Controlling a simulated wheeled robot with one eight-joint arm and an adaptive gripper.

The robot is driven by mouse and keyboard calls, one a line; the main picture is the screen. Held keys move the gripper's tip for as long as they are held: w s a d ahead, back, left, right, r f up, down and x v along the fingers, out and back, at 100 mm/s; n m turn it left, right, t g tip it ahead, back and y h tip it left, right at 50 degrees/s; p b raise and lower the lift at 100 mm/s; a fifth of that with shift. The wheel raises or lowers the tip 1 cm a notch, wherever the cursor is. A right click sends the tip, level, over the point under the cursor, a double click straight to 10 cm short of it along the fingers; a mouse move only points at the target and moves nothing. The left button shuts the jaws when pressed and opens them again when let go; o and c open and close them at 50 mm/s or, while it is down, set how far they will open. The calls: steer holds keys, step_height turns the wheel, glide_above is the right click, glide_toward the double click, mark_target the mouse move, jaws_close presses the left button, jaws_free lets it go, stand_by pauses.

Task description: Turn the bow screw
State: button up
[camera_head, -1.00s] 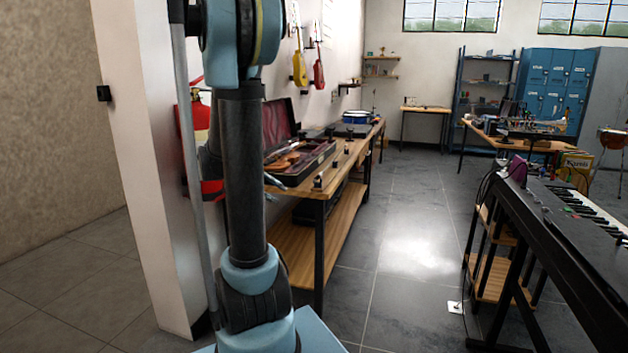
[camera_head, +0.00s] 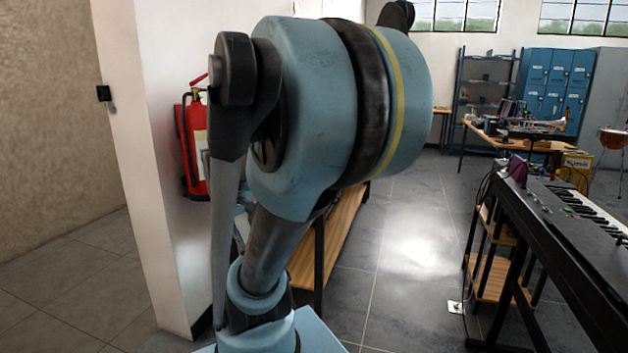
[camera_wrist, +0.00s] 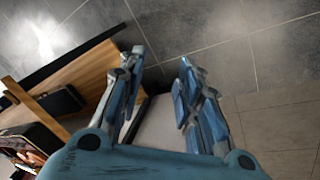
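My gripper (camera_wrist: 160,62) is open and empty in the wrist view, its two blue fingers apart above the floor. At the lower left edge of that view, part of an open dark case (camera_wrist: 35,135) shows, with an orange-brown violin (camera_wrist: 33,157) partly visible in it. The gripper is well to the right of the case and not touching it. No bow or bow screw can be made out in either current view. In the head view my own arm hides the case and the bench top, and the gripper does not show.
A wooden bench (camera_wrist: 92,72) lies left of the fingers; its lower part (camera_head: 332,240) shows behind my arm. A red fire extinguisher (camera_head: 196,150) hangs by the white pillar (camera_head: 152,200). A keyboard (camera_head: 575,215) stands at right.

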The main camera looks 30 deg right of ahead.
steer(key=w+d+r+m+t+y, duration=0.25)
steer(key=w+d+r+m, duration=0.35)
steer(key=w+d+r, duration=0.5)
steer(key=w+d+r+m+h, duration=0.1)
steer(key=w+d+r+m, duration=0.2)
steer(key=d, duration=0.9)
steer(key=w+d+r+m, duration=0.1)
steer(key=w+d+r, duration=0.3)
steer(key=d, duration=0.9)
steer(key=x, duration=1.6)
steer(key=shift+t, duration=0.45)
steer(key=shift+w, duration=0.1)
steer(key=shift+d, duration=0.1)
jaws_close()
